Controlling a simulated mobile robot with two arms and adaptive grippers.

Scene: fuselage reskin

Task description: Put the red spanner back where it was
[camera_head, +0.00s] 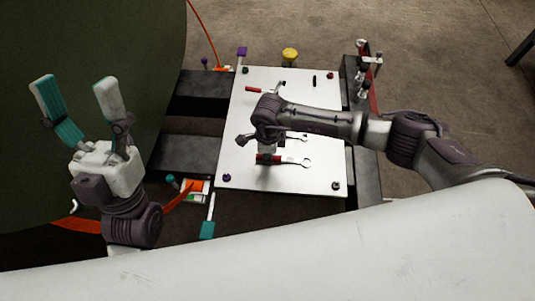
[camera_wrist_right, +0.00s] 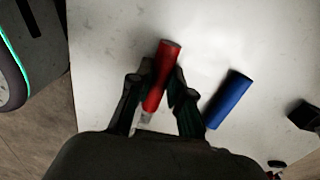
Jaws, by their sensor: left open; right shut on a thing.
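The red spanner (camera_head: 294,162) is over the white board, its red handle to the left and its metal ring end to the right. My right gripper (camera_head: 267,152) is over the board and shut on the red handle. In the right wrist view the red handle (camera_wrist_right: 166,64) shows between the two dark fingers, with a bit of metal below it. I cannot tell whether the spanner touches the board. My left gripper (camera_head: 76,88) is open and empty, fingers up, left of the board and apart from it.
The white board (camera_head: 323,178) also carries another spanner (camera_head: 297,138) and a red-handled tool (camera_head: 256,90). A blue handle (camera_wrist_right: 228,98) lies right of the red one. Clamps and a red bar stand at the board's right. A pale curved panel (camera_head: 300,250) fills the front.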

